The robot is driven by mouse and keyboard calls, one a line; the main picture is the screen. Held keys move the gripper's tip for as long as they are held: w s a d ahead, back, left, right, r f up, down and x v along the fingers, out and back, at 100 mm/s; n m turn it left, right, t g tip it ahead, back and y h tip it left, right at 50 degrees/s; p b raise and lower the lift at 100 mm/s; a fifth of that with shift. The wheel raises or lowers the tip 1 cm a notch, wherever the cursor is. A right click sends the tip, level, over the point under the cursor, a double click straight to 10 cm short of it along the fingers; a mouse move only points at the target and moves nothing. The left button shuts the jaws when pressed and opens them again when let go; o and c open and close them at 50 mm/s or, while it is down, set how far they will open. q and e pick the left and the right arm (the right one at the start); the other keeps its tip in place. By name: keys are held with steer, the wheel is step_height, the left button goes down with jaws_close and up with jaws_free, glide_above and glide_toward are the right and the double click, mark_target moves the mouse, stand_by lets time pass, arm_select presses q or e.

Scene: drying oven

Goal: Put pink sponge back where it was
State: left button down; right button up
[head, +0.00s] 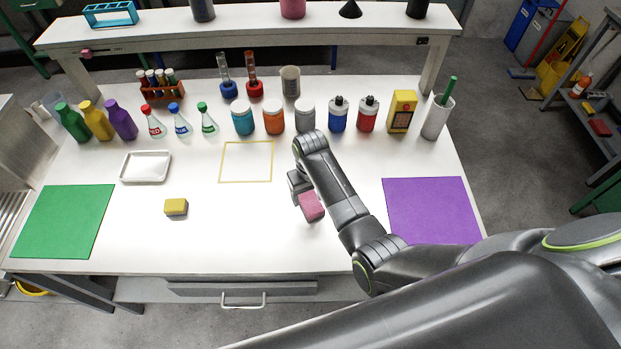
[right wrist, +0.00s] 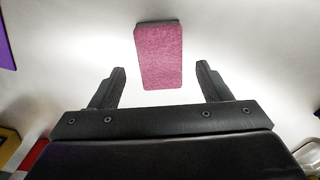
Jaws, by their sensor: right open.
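The pink sponge (head: 311,206) lies on the white table right of the middle, below my right gripper (head: 299,192). In the right wrist view the pink sponge (right wrist: 159,57) shows just beyond and between the two open fingers of the right gripper (right wrist: 160,82), with clear space on both sides of it. The fingers do not appear to touch it. My left gripper is in neither view.
A yellow sponge (head: 176,207) lies left of the middle. A yellow outlined square (head: 246,162), a purple mat (head: 431,212), a green mat (head: 62,222) and a metal tray (head: 146,167) are on the table. Several bottles and jars stand along the back.

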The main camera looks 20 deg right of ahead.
mark_target(311, 202)
step_height(311, 202, up, 8)
steer(key=shift+f, duration=0.2)
stand_by(0.6)
